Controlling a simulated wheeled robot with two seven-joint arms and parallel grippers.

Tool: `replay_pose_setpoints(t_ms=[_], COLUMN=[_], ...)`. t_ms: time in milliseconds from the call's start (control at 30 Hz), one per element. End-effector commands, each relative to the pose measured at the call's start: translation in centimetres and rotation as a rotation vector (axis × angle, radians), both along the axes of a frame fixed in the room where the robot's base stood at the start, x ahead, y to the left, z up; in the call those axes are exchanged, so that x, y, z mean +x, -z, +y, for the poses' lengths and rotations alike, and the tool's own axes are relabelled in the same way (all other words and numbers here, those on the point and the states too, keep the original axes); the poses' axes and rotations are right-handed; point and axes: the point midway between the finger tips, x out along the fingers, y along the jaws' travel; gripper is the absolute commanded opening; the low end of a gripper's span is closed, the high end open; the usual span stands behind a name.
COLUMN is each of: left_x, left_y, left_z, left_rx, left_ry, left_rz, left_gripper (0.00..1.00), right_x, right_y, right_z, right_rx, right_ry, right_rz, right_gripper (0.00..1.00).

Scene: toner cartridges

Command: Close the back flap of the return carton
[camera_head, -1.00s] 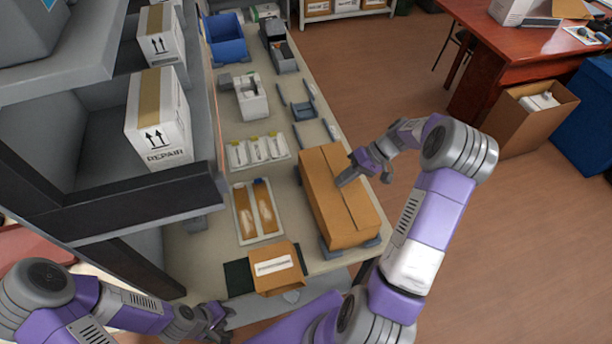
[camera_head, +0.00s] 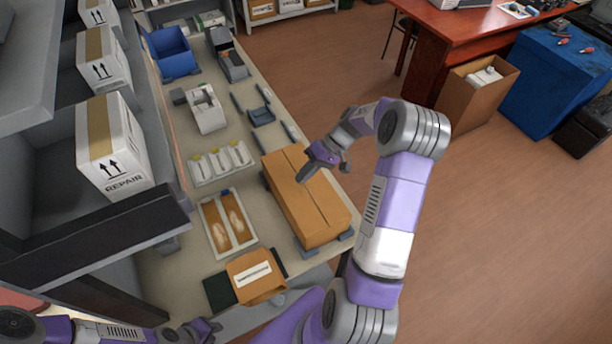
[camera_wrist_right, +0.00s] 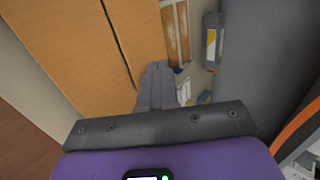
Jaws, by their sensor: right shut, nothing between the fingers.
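The return carton (camera_head: 299,203) is a long brown box on the table in the head view. Its top looks flat, with a dark seam running lengthwise between two flaps. In the right wrist view the carton (camera_wrist_right: 65,45) fills the upper left, with the seam beside my fingers. My right gripper (camera_head: 301,178) is shut and empty, its fingertips at the carton's top near the seam; whether they touch it I cannot tell. It also shows in the right wrist view (camera_wrist_right: 157,72). My left gripper (camera_head: 212,327) is low at the bottom of the head view, away from the carton; its fingers are too small to read.
A tray (camera_head: 203,215) with brown-wrapped items and a smaller labelled brown box (camera_head: 262,287) lie left of the carton. White bottles (camera_head: 220,160), a blue bin (camera_head: 172,53) and a shelf with REPAIR boxes (camera_head: 111,148) stand further left. Open floor lies to the right.

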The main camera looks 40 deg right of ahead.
Motion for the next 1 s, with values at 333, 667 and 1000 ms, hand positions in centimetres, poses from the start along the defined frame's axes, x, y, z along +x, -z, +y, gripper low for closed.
replay_pose_setpoints(t_ms=[333, 667, 1000], left_x=[0.0, 0.0, 0.0], left_y=[-0.6, -0.6, -0.7], left_z=[0.0, 0.0, 0.0], left_rx=[0.0, 0.0, 0.0], left_ry=[0.0, 0.0, 0.0], left_rz=[0.0, 0.0, -0.001], left_gripper=[0.3, 0.3, 0.3], right_x=[-1.3, -2.0, -2.0], right_y=[-3.6, -4.8, -4.8], right_z=[-6.3, -9.0, -9.0], right_rx=[-0.003, -0.001, -0.001], right_ry=[0.001, -0.001, -0.002], right_rz=[-0.001, 0.0, 0.001], right_gripper=[0.0, 0.0, 0.0])
